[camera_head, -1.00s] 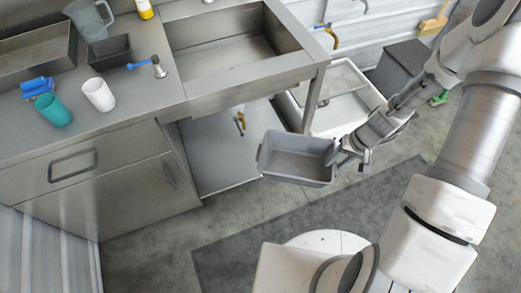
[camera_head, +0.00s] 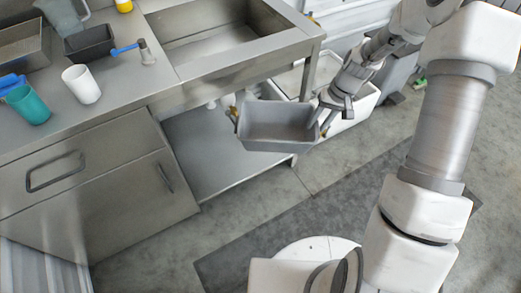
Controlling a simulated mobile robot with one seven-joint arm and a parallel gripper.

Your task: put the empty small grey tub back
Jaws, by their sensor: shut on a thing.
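The small grey tub (camera_head: 277,143) is in the middle of the head view, in the air in front of the sink unit. Its open top faces up and towards me, and its inside looks empty. My gripper (camera_head: 323,113) is shut on the tub's right end wall and holds it at about the height of the space under the sink. The fingertips are partly hidden against the tub.
The steel counter (camera_head: 120,93) at the left bears a dark tub (camera_head: 90,42), a white cup (camera_head: 82,84), a teal cup (camera_head: 28,104) and a blue-handled tool (camera_head: 127,49). The sink (camera_head: 215,40) is empty. A low shelf (camera_head: 210,160) lies below it. A white bin (camera_head: 362,105) stands behind my gripper.

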